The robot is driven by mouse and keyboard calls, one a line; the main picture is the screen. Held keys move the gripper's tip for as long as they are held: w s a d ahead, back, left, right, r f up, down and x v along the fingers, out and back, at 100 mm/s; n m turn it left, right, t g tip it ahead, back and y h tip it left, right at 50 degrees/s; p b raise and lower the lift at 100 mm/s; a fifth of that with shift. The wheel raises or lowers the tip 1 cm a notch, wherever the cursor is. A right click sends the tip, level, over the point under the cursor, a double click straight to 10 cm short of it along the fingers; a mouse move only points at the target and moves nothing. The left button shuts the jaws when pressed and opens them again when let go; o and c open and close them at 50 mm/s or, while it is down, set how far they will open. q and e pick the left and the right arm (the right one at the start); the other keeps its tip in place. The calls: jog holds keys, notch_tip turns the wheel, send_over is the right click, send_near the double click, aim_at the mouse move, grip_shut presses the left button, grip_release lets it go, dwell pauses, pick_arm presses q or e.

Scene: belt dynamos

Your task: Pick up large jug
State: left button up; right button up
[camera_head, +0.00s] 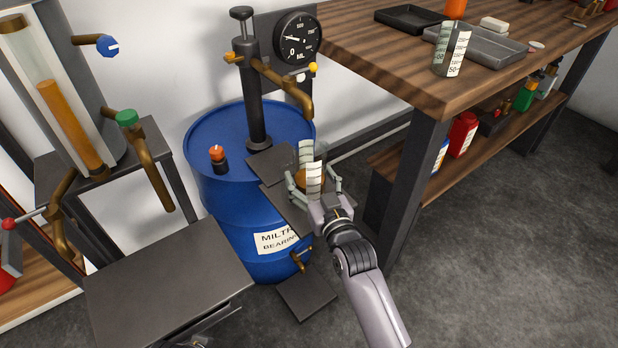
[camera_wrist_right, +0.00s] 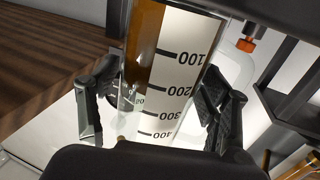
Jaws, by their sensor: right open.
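The large jug (camera_head: 314,172) is a clear vessel with a white measuring scale and orange-brown liquid inside. It stands on a dark platform in front of the blue barrel. My right gripper (camera_head: 314,182) is open, with its fingers on either side of the jug. In the right wrist view the jug (camera_wrist_right: 170,80) shows close up, with marks from 100 to 400, between the two open fingers of my right gripper (camera_wrist_right: 156,108). Contact between fingers and jug cannot be told. The jug's lower part is partly hidden by the gripper. My left gripper is not in view.
The blue barrel (camera_head: 225,175) carries a black pump and a round gauge (camera_head: 298,39). A wooden workbench (camera_head: 370,60) at the right holds a smaller clear jug (camera_head: 452,50) and dark trays (camera_head: 478,45). Brown taps (camera_head: 153,165) stick out at the left. The grey floor at the right is clear.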

jog(key=shift+w+a, duration=0.15)
jog(key=shift+w, duration=0.15)
jog(key=shift+c, duration=0.3)
jog(key=c, duration=1.3)
jog(key=shift+r, duration=0.15)
jog(key=shift+c, duration=0.5)
